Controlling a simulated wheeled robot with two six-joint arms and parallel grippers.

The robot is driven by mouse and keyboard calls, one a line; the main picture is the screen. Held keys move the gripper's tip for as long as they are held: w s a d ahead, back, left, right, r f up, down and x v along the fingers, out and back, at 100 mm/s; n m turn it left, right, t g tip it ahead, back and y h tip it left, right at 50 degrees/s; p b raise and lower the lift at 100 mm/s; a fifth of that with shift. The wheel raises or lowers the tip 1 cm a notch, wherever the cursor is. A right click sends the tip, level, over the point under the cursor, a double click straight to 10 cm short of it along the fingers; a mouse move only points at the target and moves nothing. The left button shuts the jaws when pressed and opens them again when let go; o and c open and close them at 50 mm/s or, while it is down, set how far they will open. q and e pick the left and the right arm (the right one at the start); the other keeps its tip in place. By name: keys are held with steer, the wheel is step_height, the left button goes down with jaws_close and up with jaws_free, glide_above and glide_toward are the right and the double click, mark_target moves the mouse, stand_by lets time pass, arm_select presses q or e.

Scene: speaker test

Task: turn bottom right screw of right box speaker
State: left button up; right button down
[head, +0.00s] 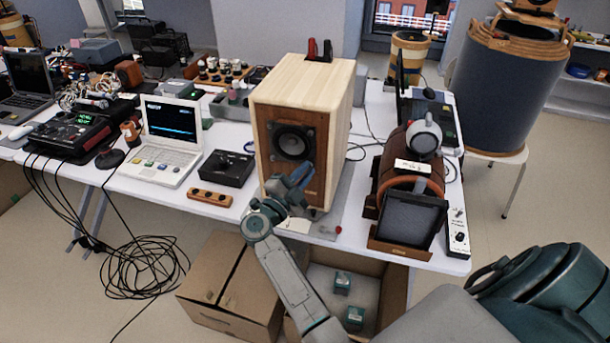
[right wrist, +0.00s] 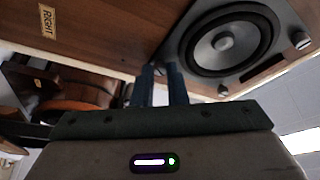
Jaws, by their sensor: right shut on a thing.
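The right box speaker (head: 305,85) is a pale wooden box with a brown front, upright on the white table. Its round dark driver (head: 292,142) sits in a square grey plate. In the right wrist view the driver (right wrist: 223,42) is close, with screw heads (right wrist: 301,40) at the plate's corners and a "RIGHT" label (right wrist: 48,21) on the wood. My right gripper (head: 299,175) is at the plate's lower right corner; its blue fingers (right wrist: 160,72) are shut on the bottom right screw there, which they mostly hide. My left gripper is out of view.
Left of the speaker are a black control box (head: 226,168), a wooden knob strip (head: 209,197) and a white laptop (head: 170,130). Right of it stands a brown round device (head: 398,150) with a dark framed panel (head: 410,222).

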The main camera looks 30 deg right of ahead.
steer(key=shift+r+m+g+y+b, duration=0.15)
steer(key=shift+m+g+y+b, duration=0.3)
steer(key=shift+m, duration=1.35)
steer(key=shift+r+m+g+y+b, duration=0.2)
steer(key=shift+m+y+b, duration=0.45)
steer(key=shift+m, duration=1.15)
steer(key=shift+r+m+g+y+b, duration=0.25)
steer(key=shift+m+y, duration=0.45)
steer(key=shift+m, duration=1.1)
steer(key=shift+f, duration=0.1)
steer(key=c, duration=1.5)
jaws_free()
steer(key=shift+w, duration=0.1)
steer(key=shift+o, duration=0.2)
